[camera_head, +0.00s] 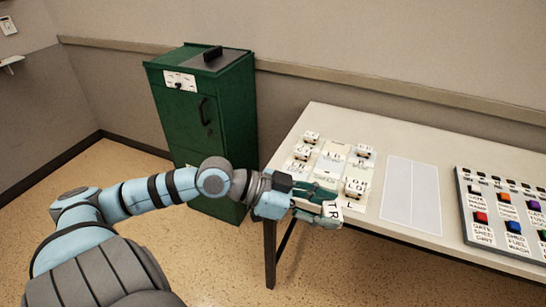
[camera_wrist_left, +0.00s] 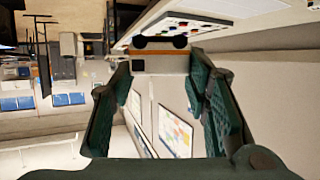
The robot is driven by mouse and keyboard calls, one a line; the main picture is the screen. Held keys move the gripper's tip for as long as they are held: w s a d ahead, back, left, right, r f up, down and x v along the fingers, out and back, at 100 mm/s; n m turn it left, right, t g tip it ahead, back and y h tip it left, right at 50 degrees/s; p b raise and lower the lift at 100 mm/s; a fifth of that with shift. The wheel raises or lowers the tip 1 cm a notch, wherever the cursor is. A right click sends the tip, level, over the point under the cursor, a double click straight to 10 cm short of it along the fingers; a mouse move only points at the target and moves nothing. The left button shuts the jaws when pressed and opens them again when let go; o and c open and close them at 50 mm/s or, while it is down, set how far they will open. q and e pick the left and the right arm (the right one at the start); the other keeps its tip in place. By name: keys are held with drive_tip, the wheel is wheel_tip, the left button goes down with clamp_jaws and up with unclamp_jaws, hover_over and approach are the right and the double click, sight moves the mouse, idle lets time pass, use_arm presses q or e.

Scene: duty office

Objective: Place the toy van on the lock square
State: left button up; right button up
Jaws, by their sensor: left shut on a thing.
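In the left wrist view the van (camera_wrist_left: 160,63) sits between the fingertips, showing a pale body, an orange stripe and two dark wheels. A pale board (camera_head: 334,158) with marked squares lies just beyond the gripper. I cannot read which square is the lock square. My gripper hides the board's near part. My right gripper is not in view.
A blank white panel (camera_head: 411,195) and a panel of coloured buttons (camera_head: 505,215) lie to the right. A green cabinet (camera_head: 215,135) stands left of the table.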

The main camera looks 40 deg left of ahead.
use_arm(q)
drive_tip(key=w+a+r+n+t+y, duration=0.2)
drive_tip(key=w+a+n+y, duration=0.55)
drive_tip(key=a, duration=0.35)
drive_tip(key=w+a+r+n+t+y, duration=0.2)
drive_tip(key=w+a+r+n+y, duration=0.1)
drive_tip(key=w+a+n+y, duration=0.5)
drive_tip(key=f+b, duration=0.1)
drive_tip(key=f, duration=0.5)
drive_tip(key=a+f+m+b, duration=0.1)
drive_tip(key=f+b, duration=0.1)
drive_tip(key=f, duration=0.5)
drive_tip(key=w+a+f+m+h+b, duration=0.1)
drive_tip(key=f+b, duration=0.1)
drive_tip(key=f, duration=0.5)
drive_tip(key=shift+a+g, duration=0.2)
drive_tip(key=shift+g, duration=0.1)
drive_tip(key=o, duration=1.1)
